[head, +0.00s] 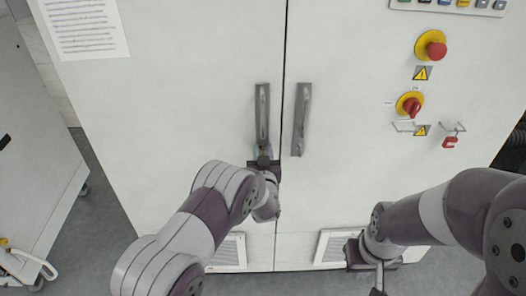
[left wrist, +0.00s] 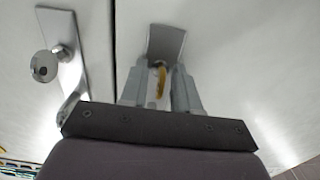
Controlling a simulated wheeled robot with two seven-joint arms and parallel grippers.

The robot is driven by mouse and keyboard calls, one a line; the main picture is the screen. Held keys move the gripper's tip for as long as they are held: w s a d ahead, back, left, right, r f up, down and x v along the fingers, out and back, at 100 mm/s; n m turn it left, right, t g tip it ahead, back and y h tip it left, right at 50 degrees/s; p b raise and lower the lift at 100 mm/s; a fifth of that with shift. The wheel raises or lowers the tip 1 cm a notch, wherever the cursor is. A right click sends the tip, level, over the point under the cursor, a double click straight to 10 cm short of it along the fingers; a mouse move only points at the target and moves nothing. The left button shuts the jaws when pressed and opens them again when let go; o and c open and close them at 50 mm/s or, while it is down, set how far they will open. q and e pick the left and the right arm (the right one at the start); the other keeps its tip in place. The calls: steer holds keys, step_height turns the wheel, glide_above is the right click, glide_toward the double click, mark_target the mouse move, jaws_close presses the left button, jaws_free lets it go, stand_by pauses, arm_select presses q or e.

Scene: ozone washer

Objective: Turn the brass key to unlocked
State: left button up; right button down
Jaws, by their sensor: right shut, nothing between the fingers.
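A brass-coloured key (left wrist: 160,82) shows edge-on between the fingers of my left gripper (left wrist: 160,88) in the left wrist view. It sits just below the lower end of the left door's grey handle (left wrist: 166,42). Whether the fingers press on the key is not clear. In the head view my left gripper (head: 263,158) is at the bottom of the left handle (head: 262,112) and hides the key there. My right gripper (head: 378,280) is shut and empty, low in front of the right door.
The right door's handle (head: 301,120) is close beside the left one, across the door seam. Red-and-yellow switches (head: 431,50) and a red padlock (head: 450,142) are on the right door. Vents (head: 230,250) are low on the doors. A white cart (head: 35,170) stands at the left.

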arm_select(q)
jaws_close()
steer(key=m+b, duration=0.1)
steer(key=m, duration=0.1)
steer(key=shift+f+m+b, duration=0.1)
steer(key=shift+m+b, duration=0.2)
steer(key=shift+m, duration=0.1)
steer(key=m+b, duration=0.1)
steer(key=m, duration=0.8)
steer(key=shift+m, duration=3)
